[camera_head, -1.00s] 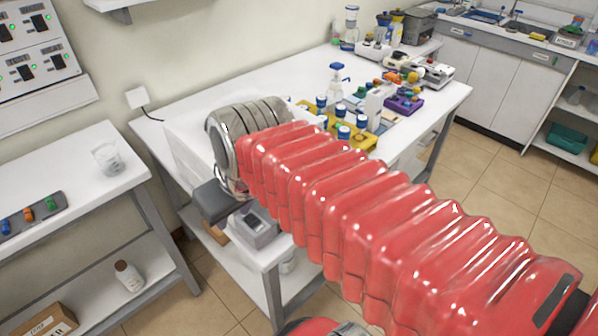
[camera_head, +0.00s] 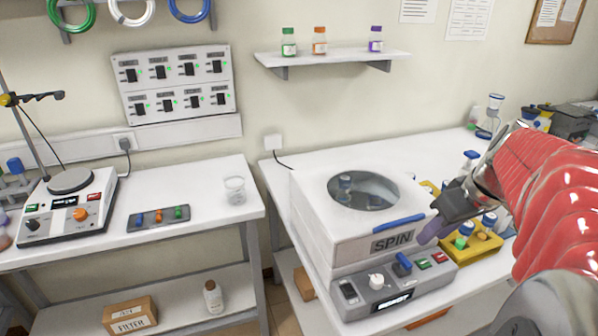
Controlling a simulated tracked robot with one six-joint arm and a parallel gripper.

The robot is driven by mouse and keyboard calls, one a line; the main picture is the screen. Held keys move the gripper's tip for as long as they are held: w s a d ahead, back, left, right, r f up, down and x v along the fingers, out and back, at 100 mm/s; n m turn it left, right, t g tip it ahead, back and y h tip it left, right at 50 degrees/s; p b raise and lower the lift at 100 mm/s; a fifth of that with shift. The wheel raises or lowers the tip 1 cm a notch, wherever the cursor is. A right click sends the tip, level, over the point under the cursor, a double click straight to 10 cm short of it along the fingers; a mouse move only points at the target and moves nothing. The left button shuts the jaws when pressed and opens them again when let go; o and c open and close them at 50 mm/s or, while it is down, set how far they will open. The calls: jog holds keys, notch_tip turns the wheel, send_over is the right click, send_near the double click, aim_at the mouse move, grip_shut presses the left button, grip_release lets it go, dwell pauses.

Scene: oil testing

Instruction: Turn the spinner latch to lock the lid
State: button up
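The spinner (camera_head: 322,232) is a white box marked SPIN on the right-hand bench. Its lid (camera_head: 325,194) lies flat and looks closed, with a round window (camera_head: 374,192) through which a blue-capped vial shows. A blue bar (camera_head: 399,224) runs along the lid's front edge. A blue lever (camera_head: 402,262) stands up on the grey control panel (camera_head: 375,293); I cannot tell which blue part is the latch. My gripper (camera_head: 432,229) is at the spinner's right front, near the blue bar's right end. Its fingers overlap in view, so their opening is unclear.
A yellow rack (camera_head: 484,246) with blue-capped bottles stands close right of the spinner, partly behind my arm. The panel also carries a white knob (camera_head: 376,281) and green and red buttons. A shelf (camera_head: 335,58) with bottles hangs above.

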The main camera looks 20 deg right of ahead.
aim_at(406, 260)
jog(key=shift+f, duration=0.1)
dwell(0.3)
jog(key=x, duration=1.3)
jog(key=shift+w+f, duration=0.2)
grip_shut()
